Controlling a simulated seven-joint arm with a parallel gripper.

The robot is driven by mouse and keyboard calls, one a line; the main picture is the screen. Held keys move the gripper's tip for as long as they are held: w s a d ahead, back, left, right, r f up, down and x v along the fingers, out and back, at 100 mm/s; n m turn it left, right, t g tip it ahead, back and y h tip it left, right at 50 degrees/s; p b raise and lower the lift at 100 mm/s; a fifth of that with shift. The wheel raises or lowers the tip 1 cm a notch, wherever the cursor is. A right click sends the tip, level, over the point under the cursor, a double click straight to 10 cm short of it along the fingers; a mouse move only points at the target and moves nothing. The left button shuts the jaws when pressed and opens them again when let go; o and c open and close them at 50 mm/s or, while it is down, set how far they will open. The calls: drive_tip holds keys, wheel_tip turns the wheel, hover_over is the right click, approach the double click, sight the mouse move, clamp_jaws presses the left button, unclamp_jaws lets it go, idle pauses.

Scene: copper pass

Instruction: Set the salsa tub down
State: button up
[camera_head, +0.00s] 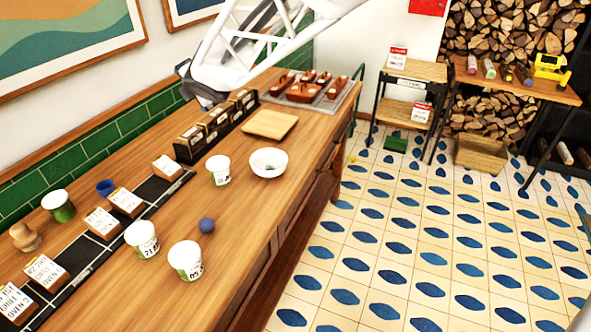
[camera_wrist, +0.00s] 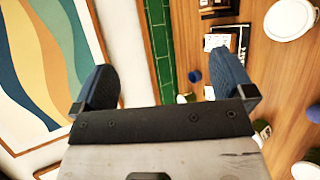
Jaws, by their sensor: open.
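Several white-and-green tubs stand upright on the wooden counter (camera_head: 225,235) in the head view. One tub (camera_head: 219,170) is beside the white bowl, two tubs (camera_head: 142,238) (camera_head: 186,260) stand nearer, and one (camera_head: 59,205) is by the wall. Their labels are too small to tell which is salsa. My gripper (camera_wrist: 162,78) is open and empty, with its two dark fingers wide apart in the wrist view. In the head view it is high near the back wall, clear of the tubs, with its fingertips hard to make out.
A white bowl (camera_head: 268,163), a wooden board (camera_head: 270,124), a blue ball (camera_head: 207,225) and a tray of brown items (camera_head: 312,88) are on the counter. A dark box row (camera_head: 215,125) and a black strip with label cards (camera_head: 153,190) line the wall side.

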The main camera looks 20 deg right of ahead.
drive_tip(key=s+d+f+m+g+h, duration=0.1)
drive_tip(key=s+d+m+g+h, duration=0.1)
drive_tip(key=s+d+m, duration=0.6)
drive_tip(key=s+d+m+g+h, duration=0.2)
drive_tip(key=s+d+m, duration=0.25)
drive_tip(key=s, duration=0.55)
drive_tip(key=s+d+f+m+g, duration=0.1)
drive_tip(key=s+f+m+g, duration=0.1)
drive_tip(key=s+m, duration=0.4)
drive_tip(key=s+f+m+g+y, duration=0.1)
drive_tip(key=s+f+m+g, duration=0.2)
drive_tip(key=s, duration=1.3)
drive_tip(key=f+m, duration=0.1)
drive_tip(key=m, duration=0.2)
drive_tip(key=shift+s+d, duration=0.25)
drive_tip(key=shift+d, duration=0.15)
